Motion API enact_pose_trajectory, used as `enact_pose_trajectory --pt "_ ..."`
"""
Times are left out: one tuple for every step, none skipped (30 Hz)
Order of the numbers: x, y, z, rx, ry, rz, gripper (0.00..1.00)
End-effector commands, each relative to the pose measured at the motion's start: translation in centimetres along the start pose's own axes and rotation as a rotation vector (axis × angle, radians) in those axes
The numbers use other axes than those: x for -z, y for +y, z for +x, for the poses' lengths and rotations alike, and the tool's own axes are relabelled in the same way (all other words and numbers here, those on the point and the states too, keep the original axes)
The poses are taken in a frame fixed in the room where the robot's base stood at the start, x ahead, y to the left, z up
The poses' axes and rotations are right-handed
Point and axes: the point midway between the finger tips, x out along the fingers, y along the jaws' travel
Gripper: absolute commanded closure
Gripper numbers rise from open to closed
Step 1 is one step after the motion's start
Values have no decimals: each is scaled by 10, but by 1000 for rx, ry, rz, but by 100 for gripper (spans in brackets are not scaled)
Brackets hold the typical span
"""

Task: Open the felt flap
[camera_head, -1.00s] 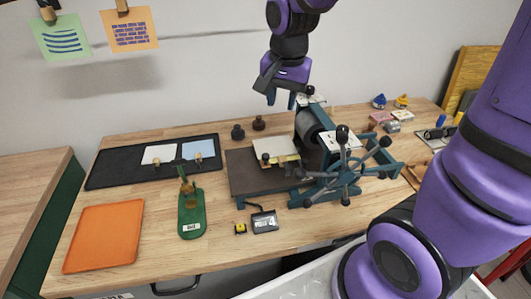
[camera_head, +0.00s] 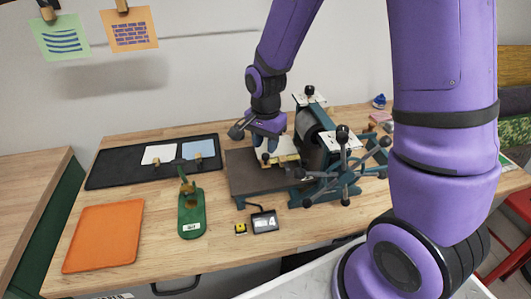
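The etching press (camera_head: 318,135) stands on the bench, with a roller, a spoked hand wheel and a flat dark bed (camera_head: 245,176). A pale cream sheet, which looks like the felt flap (camera_head: 287,146), lies on the bed against the roller, with a yellowish strip (camera_head: 286,159) and a dark knob (camera_head: 265,158) along its near side. My gripper (camera_head: 265,147) points down over the left part of this sheet and hides some of it. Its fingers are small and partly merged with the knob and bed, so I cannot tell their gap or whether they touch anything.
An orange tray (camera_head: 104,236), a green stand (camera_head: 191,215), a small display (camera_head: 264,221) and a yellow block (camera_head: 240,229) sit in front and left. A black tray (camera_head: 110,173) with two cards lies behind. Bare wood lies between the orange tray and green stand.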

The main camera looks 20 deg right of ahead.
Motion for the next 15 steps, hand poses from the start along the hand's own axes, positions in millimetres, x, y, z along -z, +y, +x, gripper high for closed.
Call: enact_pose_trajectory --pt "0 0 8 -3 -2 0 64" --pt "0 1 13 -3 -2 0 64" --pt "0 0 18 -2 -1 -1 64" --pt "0 0 21 -2 -1 -1 64" --pt "0 0 24 -2 -1 -1 64" --pt "0 0 28 -1 0 0 64" --pt "0 0 30 -1 0 0 64" --pt "0 0 32 -1 0 0 64" --pt "0 0 34 0 0 0 64" --pt "0 0 36 0 0 0 64" --pt "0 0 37 1 0 -1 64" --pt "0 0 38 1 0 -1 64" --pt "0 0 39 1 0 -1 64" --pt "0 0 39 1 0 -1 64" --pt "0 0 39 2 0 -1 64"
